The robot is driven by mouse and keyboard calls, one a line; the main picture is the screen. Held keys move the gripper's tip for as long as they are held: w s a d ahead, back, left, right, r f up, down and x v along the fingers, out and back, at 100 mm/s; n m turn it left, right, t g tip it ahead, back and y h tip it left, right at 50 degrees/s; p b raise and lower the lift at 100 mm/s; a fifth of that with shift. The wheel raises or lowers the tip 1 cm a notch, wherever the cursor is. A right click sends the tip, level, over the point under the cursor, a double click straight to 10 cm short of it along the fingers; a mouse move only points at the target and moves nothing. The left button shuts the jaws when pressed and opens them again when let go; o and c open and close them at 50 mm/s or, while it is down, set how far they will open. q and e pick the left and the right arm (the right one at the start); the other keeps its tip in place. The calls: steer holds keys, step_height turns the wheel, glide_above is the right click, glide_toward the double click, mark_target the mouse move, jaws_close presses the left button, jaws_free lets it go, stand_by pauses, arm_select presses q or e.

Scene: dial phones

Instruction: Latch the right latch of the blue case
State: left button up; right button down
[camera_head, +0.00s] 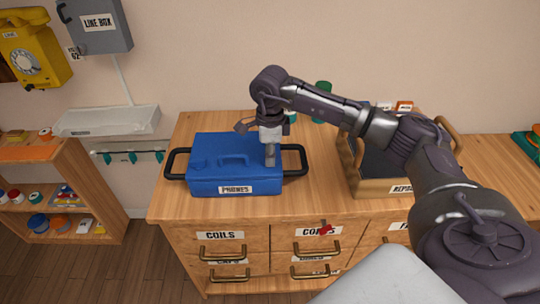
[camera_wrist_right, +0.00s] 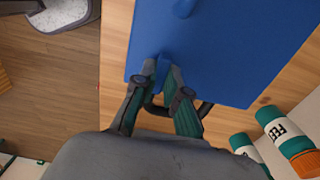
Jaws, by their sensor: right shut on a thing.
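The blue case (camera_head: 211,170), labelled "PHONES", sits on the wooden cabinet top, its lid looking closed. It has a blue carrying handle on top and black side handles. My right gripper (camera_head: 270,160) reaches down from above to the right part of the case. In the right wrist view, my right gripper (camera_wrist_right: 165,72) is shut on the small blue right latch (camera_wrist_right: 162,70) at the edge of the case (camera_wrist_right: 215,50). The fingers cover much of the latch, so I cannot tell its exact position. My left gripper is not in view.
A wooden tray (camera_head: 385,187) stands right of the case, partly behind my right arm. Green labelled rolls (camera_wrist_right: 285,130) lie near the gripper in the wrist view. Drawers (camera_head: 222,237) with brass handles are below. The cabinet top left of the case (camera_head: 192,126) is clear.

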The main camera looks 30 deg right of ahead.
steer(key=c, duration=1.2)
jaws_free()
step_height(320, 180, up, 12)
